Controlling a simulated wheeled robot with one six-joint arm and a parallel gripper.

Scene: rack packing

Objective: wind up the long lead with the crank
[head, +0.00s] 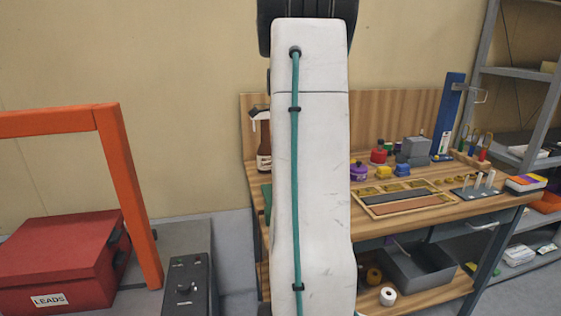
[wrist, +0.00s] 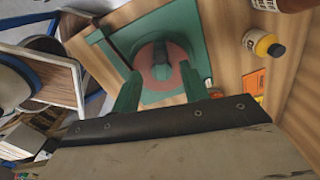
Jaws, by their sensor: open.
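In the wrist view my gripper (wrist: 160,78) shows two green fingers set apart, with nothing clearly held. Between and beyond the fingertips is a round reddish thing (wrist: 147,68) with a dark grey-green piece across its middle. It sits over a green plate or mat (wrist: 193,28) on the wooden bench. I cannot tell whether the round thing is the winder, and no crank handle is clear. A thin dark bar or strap (wrist: 112,48) runs at its upper left. In the head view my arm hides this spot and my gripper. No long lead is identifiable.
A yellow-labelled bottle (wrist: 262,43) stands right of the plate. In the head view, the workbench (head: 480,209) carries jars, a framed tray (head: 405,184) and a brown bottle (head: 264,160). At left are a red LEADS box (head: 60,255), an orange frame (head: 130,190) and a black knobbed box (head: 186,300).

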